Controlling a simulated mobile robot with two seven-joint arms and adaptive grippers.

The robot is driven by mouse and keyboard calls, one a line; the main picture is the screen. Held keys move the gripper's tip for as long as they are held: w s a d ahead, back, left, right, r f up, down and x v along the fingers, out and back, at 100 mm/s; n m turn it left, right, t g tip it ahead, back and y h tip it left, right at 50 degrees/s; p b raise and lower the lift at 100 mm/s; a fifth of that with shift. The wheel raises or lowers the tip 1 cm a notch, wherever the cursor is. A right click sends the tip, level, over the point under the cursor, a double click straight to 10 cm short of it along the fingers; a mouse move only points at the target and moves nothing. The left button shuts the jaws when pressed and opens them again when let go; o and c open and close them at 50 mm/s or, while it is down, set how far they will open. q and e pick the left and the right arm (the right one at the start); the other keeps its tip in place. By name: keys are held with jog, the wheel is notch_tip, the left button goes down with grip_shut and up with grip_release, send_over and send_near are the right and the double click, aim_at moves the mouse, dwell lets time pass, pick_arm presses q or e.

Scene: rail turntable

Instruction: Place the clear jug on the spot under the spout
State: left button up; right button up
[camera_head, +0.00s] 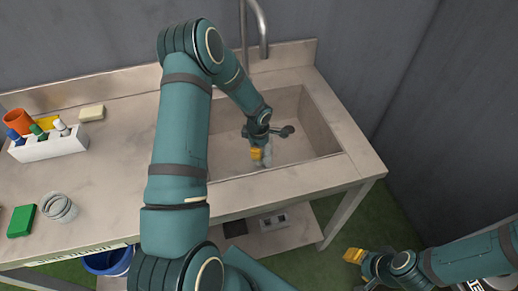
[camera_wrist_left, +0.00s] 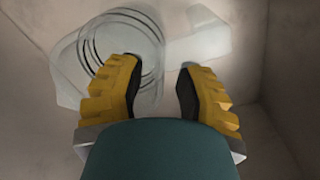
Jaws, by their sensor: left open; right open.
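The clear jug (camera_wrist_left: 88,62) lies in the sink basin in the left wrist view, with its round ringed rim at left and a clear part reaching right. My left gripper (camera_wrist_left: 160,88) is open above it; the left finger overlaps the rim and the right finger is to its right. I cannot tell whether they touch it. In the head view my left gripper (camera_head: 262,153) is down in the basin and hides most of the jug. The spout (camera_head: 262,45) curves over the back of the sink. A marked spot under it cannot be made out. My right gripper (camera_head: 356,268) is open and empty, low at the right.
The sink basin (camera_head: 308,138) has raised walls. On the counter (camera_head: 115,170) stand a white rack (camera_head: 50,146) with bottles, an orange cup (camera_head: 17,119), a pale block (camera_head: 91,113), a clear ringed jar (camera_head: 60,208) and a green block (camera_head: 21,221). A blue bucket (camera_head: 108,263) is below.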

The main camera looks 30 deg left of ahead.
pick_arm(q)
notch_tip(320, 180, up, 12)
jog(key=p, duration=0.1)
jog(key=shift+s+p, duration=0.35)
jog(key=shift+p, duration=0.05)
jog(key=shift+d+r, duration=0.1)
dwell(0.4)
